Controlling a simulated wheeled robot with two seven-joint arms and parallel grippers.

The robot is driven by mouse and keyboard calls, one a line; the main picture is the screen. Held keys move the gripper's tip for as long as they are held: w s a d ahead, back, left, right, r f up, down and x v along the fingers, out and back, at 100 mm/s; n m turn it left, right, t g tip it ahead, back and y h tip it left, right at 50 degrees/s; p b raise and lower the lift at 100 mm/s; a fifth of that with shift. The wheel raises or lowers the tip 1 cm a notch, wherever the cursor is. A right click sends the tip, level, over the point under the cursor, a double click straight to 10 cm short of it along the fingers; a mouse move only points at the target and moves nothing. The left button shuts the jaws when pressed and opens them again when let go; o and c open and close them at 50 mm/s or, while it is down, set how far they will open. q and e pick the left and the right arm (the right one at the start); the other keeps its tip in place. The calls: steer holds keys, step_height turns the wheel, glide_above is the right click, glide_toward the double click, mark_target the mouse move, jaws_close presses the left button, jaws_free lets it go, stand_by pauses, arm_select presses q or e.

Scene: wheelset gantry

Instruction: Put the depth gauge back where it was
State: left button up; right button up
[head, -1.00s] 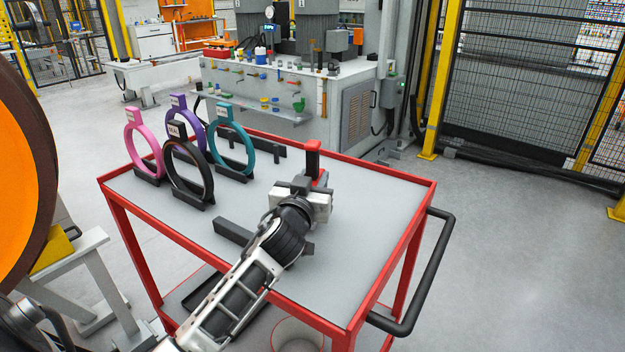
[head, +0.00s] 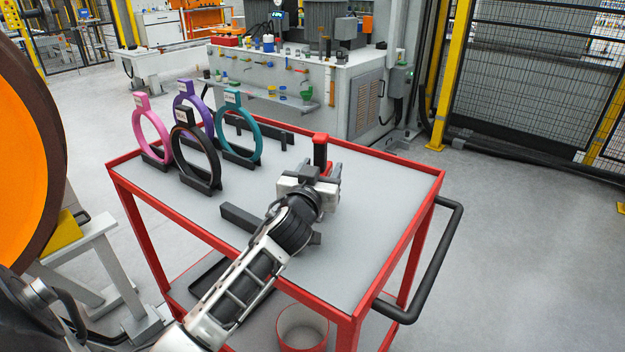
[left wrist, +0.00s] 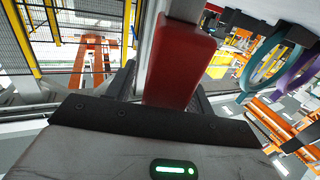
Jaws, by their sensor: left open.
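In the left wrist view the red piece (left wrist: 178,62) rises between the two dark fingers (left wrist: 162,92). I cannot tell whether either finger touches it, and its lower end is hidden. My right gripper is not seen.
The grey-topped cart (head: 375,205) holds pink (head: 152,130), purple, black (head: 196,150) and teal rings on stands at its left. A dark bar (head: 240,220) lies near my wrist. The cart's right side is clear. A large orange wheel (head: 25,150) is at far left.

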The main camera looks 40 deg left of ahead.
arm_select(q)
steer(key=b+v, duration=0.1)
steer(key=v, duration=1.1)
steer(key=shift+r, duration=0.5)
